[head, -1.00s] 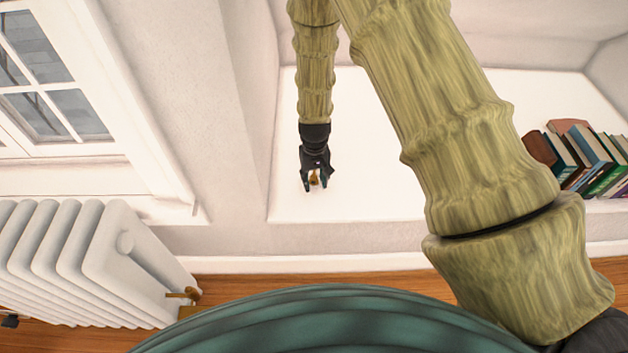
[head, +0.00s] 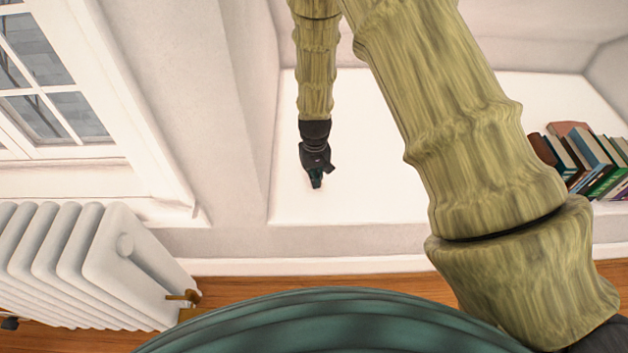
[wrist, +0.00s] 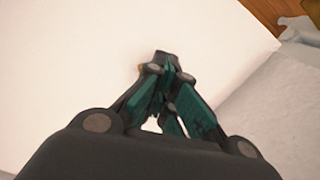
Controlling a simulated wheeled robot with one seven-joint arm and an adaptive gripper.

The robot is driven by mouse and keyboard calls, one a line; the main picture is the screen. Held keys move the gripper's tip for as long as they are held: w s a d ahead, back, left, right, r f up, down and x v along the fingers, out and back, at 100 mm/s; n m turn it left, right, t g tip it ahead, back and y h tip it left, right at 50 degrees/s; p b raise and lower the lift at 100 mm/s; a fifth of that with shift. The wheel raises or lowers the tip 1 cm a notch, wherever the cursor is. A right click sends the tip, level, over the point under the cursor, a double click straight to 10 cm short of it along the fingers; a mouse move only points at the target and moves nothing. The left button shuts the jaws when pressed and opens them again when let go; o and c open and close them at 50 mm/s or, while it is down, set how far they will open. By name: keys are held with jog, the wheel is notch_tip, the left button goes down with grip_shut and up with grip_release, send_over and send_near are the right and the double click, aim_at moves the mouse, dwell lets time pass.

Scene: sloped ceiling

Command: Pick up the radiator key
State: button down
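My gripper (head: 316,181) points down at the white ledge, its fingers drawn together at the tips. In the wrist view, the closed fingertips (wrist: 165,68) are low over the white surface. A small brass-coloured sliver of the radiator key (wrist: 140,69) shows at the left edge of the fingertips. The rest of the key is hidden by the fingers, which appear shut on it. In the head view I cannot make out the key clearly. Whether it touches the ledge cannot be told.
The white ledge (head: 400,190) is bare around my gripper. A row of books (head: 590,160) stands at its right end. A white radiator (head: 85,260) with a brass valve is at lower left, below a window (head: 50,80). A wall flanks the ledge's left side.

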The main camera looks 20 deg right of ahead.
jog(key=s+a+r, duration=0.1)
jog(key=s+a, duration=0.1)
jog(key=s, duration=0.5)
jog(key=s+a+r, duration=0.1)
jog(key=s+a, duration=0.1)
jog(key=s, duration=0.6)
jog(key=shift+a+r, duration=0.2)
jog(key=shift+r, duration=0.15)
jog(key=shift+s, duration=0.1)
jog(key=shift+c, duration=2.2)
grip_release()
jog(key=shift+r, duration=0.15)
